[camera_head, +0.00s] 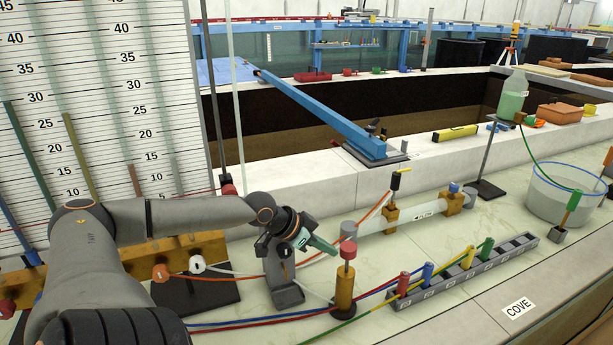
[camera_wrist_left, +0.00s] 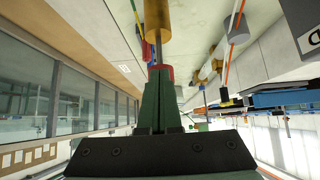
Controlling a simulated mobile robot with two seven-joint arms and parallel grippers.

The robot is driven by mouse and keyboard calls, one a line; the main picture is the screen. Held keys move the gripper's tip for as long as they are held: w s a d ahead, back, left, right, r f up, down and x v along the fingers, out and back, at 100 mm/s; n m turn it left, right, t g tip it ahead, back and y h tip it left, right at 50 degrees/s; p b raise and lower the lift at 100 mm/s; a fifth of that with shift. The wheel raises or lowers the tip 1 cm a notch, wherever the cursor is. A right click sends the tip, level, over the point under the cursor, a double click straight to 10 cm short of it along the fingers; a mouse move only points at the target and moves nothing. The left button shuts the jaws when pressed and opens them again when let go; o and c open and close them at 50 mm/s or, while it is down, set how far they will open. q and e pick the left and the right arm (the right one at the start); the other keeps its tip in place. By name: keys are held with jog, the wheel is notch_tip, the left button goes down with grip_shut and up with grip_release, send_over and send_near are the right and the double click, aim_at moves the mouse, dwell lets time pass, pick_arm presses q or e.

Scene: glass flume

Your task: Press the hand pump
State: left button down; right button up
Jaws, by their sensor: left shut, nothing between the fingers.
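The hand pump (camera_head: 345,291) stands upright on the bench as a brass cylinder with a thin rod and a red knob (camera_head: 347,250) on top. The rod shows raised out of the cylinder. In the left wrist view the brass body (camera_wrist_left: 158,16) is at the top, with the red knob (camera_wrist_left: 166,70) partly hidden behind the fingers. My left gripper (camera_head: 332,248) has its green fingers closed together, with nothing between them. Their tips are beside the knob in the head view; I cannot tell whether they touch it. My right gripper is not in view.
A numbered strip with coloured valves (camera_head: 463,272) lies to the right, with hoses running past the pump. A clear bucket (camera_head: 559,195) and a green bottle (camera_head: 513,97) stand farther right.

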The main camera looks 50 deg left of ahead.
pick_arm(q)
jog(key=v, duration=0.7)
jog(key=shift+r, duration=0.2)
jog(key=shift+s+a+f, duration=0.1)
jog(key=shift+s, duration=0.05)
dwell(2.4)
jog(key=s+d+f+g+y, duration=0.1)
jog(key=s+d+f+g, duration=0.1)
jog(key=s+d+f, duration=0.55)
jog(key=s+d+f+g, duration=0.2)
jog(key=s+d+f, duration=0.15)
jog(key=f, duration=0.65)
jog(key=s+d+n+g+y, duration=0.1)
jog(key=s+d, duration=0.4)
jog(key=d, duration=0.9)
jog(key=w+d+f+t+h, duration=0.1)
jog(key=w+d+f+t, duration=0.1)
jog(key=f, duration=0.3)
jog(key=w+d+f+t+h, duration=0.1)
jog(key=d+f+t, duration=0.1)
jog(key=f, duration=0.4)
jog(key=shift+w+d+f+t, duration=0.2)
jog(key=shift+w+d+t, duration=0.2)
jog(key=shift+t, duration=0.4)
jog(key=shift+s, duration=0.15)
